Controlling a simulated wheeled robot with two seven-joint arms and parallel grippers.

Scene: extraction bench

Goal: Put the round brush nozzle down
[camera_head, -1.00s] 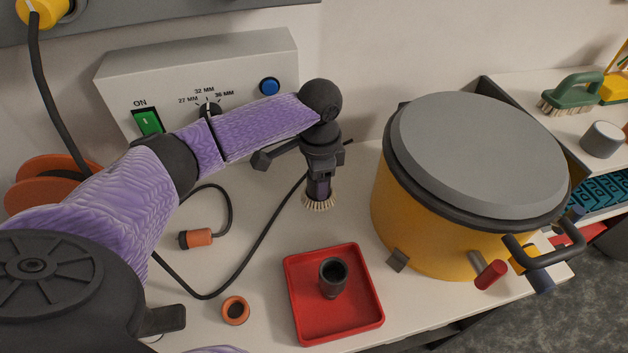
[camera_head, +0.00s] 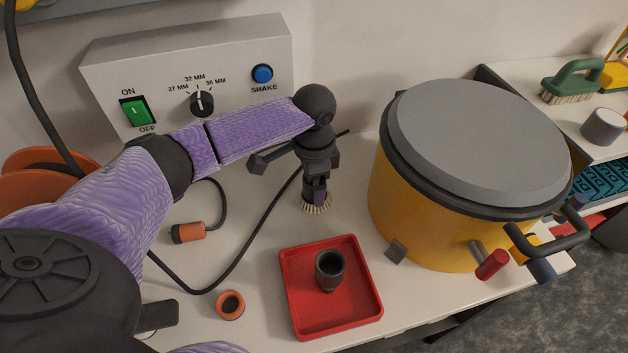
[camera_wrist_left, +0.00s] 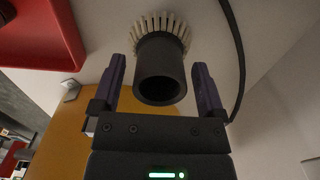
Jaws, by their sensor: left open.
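The round brush nozzle (camera_head: 316,207) stands bristles down on the bench, below my left gripper (camera_head: 315,188). In the left wrist view, the nozzle (camera_wrist_left: 160,72) shows its dark round socket towards me, with pale bristles fanned out beyond it. The left gripper's fingers (camera_wrist_left: 159,78) are spread on either side of the nozzle, with a gap showing on both sides. The gripper is open and does not grip it. In the head view the gripper hides most of the nozzle's body. My right gripper is not in view.
A red tray (camera_head: 290,322) with a dark upright nozzle (camera_head: 330,272) stands in front. A yellow drum (camera_head: 410,225) with a grey lid is close on the right. The control box (camera_head: 105,75) stands behind. A black cable (camera_head: 245,248) and an orange ring (camera_head: 230,306) lie left.

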